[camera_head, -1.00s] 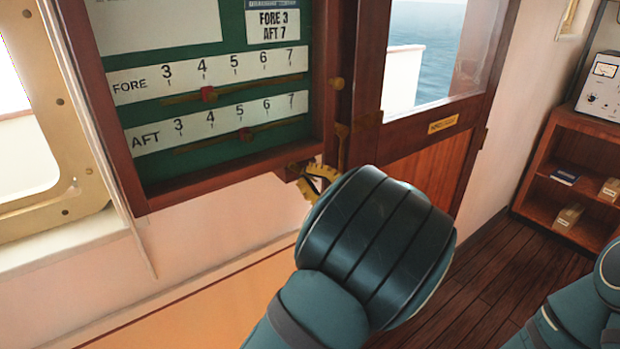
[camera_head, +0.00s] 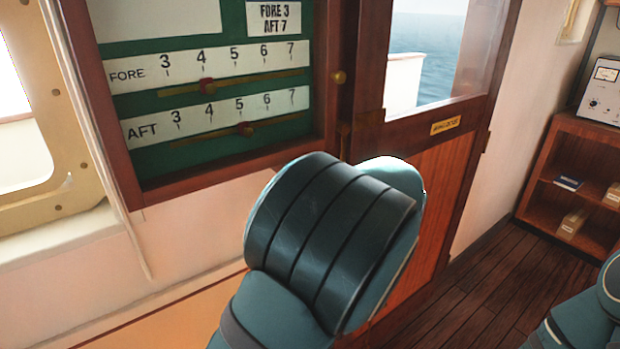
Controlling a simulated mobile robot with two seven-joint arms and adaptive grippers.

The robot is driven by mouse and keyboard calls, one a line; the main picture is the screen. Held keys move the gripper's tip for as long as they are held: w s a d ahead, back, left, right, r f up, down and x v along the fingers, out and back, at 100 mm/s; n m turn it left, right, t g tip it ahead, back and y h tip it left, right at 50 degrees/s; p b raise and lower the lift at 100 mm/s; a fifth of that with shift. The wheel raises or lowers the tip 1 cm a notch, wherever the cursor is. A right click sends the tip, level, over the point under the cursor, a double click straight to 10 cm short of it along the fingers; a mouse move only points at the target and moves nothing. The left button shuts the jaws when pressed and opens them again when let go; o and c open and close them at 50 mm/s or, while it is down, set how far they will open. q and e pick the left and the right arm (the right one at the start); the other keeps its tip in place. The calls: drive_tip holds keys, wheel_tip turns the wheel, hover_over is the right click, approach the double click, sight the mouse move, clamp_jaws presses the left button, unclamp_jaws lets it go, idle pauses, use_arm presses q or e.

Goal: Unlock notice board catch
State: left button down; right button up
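The notice board (camera_head: 235,171) hangs on the wall at upper left, with a wooden frame and a green face. It carries FORE and AFT number scales with red sliders and a card reading FORE 3, AFT 7. A round brass knob (camera_head: 339,77) sits at its right edge. A brass fitting (camera_head: 343,128) shows below the knob, its lower part hidden. I cannot tell which fitting is the catch. My teal and black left arm covers the board's lower right corner and hides its own gripper. Part of my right arm shows at the right edge; its gripper is out of view.
A wooden door (camera_head: 425,190) with a window and a brass plate (camera_head: 445,125) stands right of the board. A shelf unit (camera_head: 528,192) at the right holds small boxes and a meter device (camera_head: 598,100). A brass-framed window (camera_head: 75,170) is at the left.

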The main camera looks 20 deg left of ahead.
use_arm(q)
drive_tip(key=shift+w+a+r, duration=0.1)
drive_tip(key=shift+a+r, duration=0.05)
drive_tip(key=shift+r, duration=0.1)
drive_tip(key=c, duration=1.1)
unclamp_jaws()
drive_tip(key=shift+c, duration=0.2)
drive_tip(key=shift+w+a+f, duration=0.1)
drive_tip(key=shift+w+f, duration=0.05)
drive_tip(key=shift+f, duration=0.05)
drive_tip(key=v, duration=1.2)
